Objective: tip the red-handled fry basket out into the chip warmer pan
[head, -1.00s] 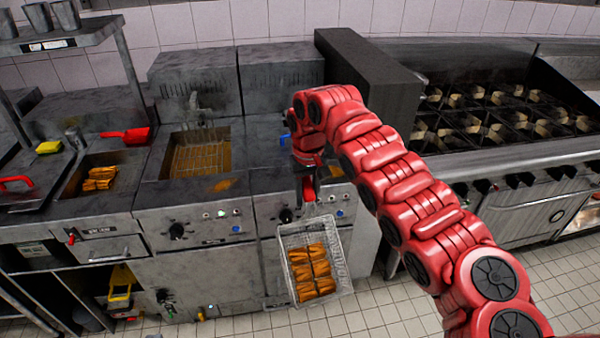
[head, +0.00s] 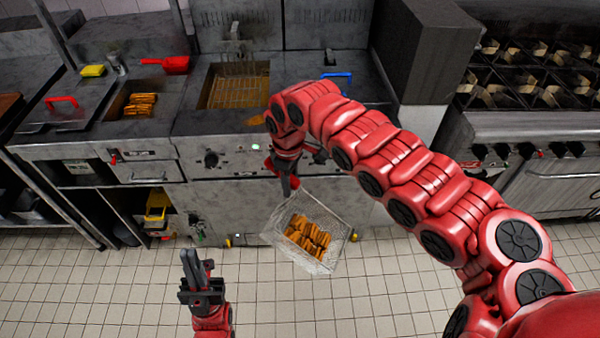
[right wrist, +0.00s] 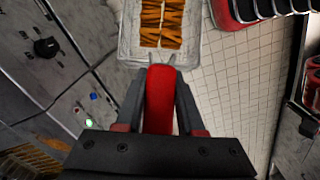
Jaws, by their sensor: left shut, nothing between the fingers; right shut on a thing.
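The wire fry basket (head: 336,238) holds several golden chips and hangs in front of the fryer fronts, above the floor. My right gripper (head: 287,178) is shut on its red handle; the right wrist view shows the handle (right wrist: 160,98) between the fingers and the basket (right wrist: 128,45) beyond. The basket looks roughly level. The chip warmer pan (head: 118,107) is set in the counter at the left, with some chips in it. It lies left of and higher than the basket. My left gripper (head: 194,262) is shut and empty, low over the floor at left centre.
A fryer well (head: 250,75) with a wire rack lies between pan and right fryer. A red scoop (head: 176,65) lies behind the pan; a red-handled lid (head: 60,110) is left of it. A blue handle (head: 337,75) shows behind my right arm. The tiled floor (head: 130,270) in front is open.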

